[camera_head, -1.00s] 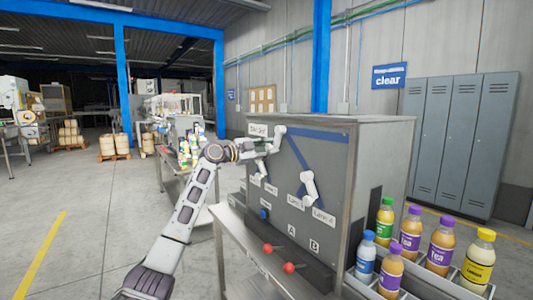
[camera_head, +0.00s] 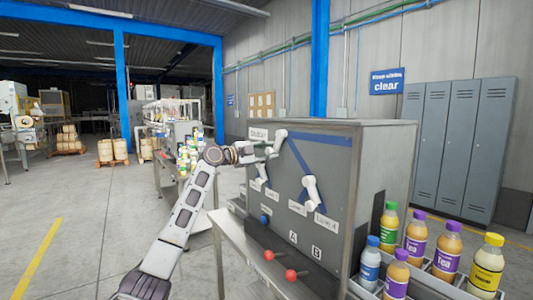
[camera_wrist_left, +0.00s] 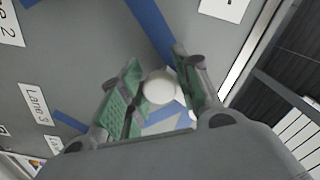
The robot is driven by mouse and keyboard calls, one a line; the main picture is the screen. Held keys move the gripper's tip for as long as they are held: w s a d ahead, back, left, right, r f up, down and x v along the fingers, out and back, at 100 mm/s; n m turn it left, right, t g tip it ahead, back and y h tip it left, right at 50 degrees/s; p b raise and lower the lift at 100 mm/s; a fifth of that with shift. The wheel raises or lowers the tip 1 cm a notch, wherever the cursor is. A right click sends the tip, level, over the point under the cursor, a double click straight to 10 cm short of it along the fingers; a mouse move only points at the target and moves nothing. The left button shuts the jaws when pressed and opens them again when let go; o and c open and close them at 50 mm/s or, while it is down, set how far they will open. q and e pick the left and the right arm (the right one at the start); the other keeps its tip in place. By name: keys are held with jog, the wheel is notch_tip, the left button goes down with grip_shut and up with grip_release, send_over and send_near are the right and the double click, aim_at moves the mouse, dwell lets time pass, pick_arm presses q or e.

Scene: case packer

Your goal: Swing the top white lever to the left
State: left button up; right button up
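The top white lever (camera_head: 279,138) is on the upper front of the grey case packer panel (camera_head: 340,210), at the upper end of a blue stripe. Its handle hangs down and to the left. My left gripper (camera_head: 267,152) is at the handle's lower end. In the left wrist view, the white round end of the lever (camera_wrist_left: 159,88) sits between the two green-padded fingertips (camera_wrist_left: 158,82). My right gripper is not in view.
A second white lever (camera_head: 311,192) is lower right on the panel, and another (camera_head: 262,174) lower left. Red knobs (camera_head: 291,274) and a blue button (camera_head: 265,220) are below. Several bottles (camera_head: 416,238) stand in a rack at the right.

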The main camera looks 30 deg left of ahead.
pick_arm(q)
jog(key=o, duration=0.4)
jog(key=shift+w+d, duration=0.15)
jog(key=shift+d, duration=0.25)
jog(key=shift+c, duration=0.2)
jog(key=shift+a, duration=0.25)
jog(key=v, duration=1.2)
jog(key=shift+d, duration=0.2)
